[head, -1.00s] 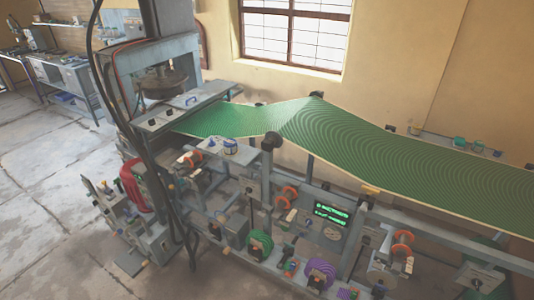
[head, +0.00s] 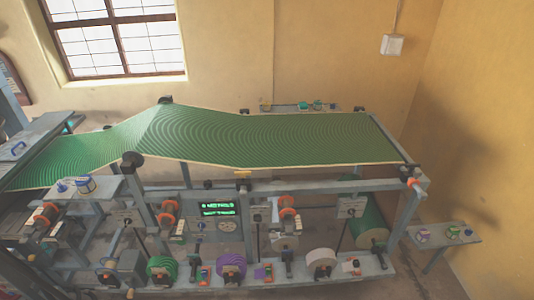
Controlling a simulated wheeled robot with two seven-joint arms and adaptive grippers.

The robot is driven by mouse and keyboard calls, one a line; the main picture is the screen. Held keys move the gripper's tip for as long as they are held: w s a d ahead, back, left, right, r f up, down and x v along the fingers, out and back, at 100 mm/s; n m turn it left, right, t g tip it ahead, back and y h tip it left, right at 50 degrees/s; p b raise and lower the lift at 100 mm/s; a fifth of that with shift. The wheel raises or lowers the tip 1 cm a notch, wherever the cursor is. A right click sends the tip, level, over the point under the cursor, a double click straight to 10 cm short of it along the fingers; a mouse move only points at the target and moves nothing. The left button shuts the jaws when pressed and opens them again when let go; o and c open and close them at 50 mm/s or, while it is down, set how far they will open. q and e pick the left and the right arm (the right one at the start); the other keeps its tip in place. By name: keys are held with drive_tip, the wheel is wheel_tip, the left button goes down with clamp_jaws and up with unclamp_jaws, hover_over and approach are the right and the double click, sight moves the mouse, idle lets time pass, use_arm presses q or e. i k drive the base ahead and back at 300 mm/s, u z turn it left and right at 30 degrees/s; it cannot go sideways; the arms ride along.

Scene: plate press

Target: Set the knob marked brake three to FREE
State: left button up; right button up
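No marking that reads brake three can be made out in the head view; the labels are too small. Along the lower frame stand a green roll (head: 162,268), a purple roll (head: 231,265) and a white roll (head: 321,262), with small coloured and dark fittings beside them. Orange rings (head: 287,214) sit on units above these rolls. A dark panel with lit green text (head: 217,208) hangs mid-frame, its words unreadable. I cannot tell which fitting is the brake three knob or how it is set. Neither of my grippers is in view.
A green patterned web (head: 270,138) runs over the top of the machine frame. A large green roll (head: 372,228) sits at its right end. A small side table (head: 448,232) with several small items stands right of it. A wall shelf (head: 290,107) is behind.

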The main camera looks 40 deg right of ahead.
sight(352, 211)
drive_tip(key=z, duration=1.95)
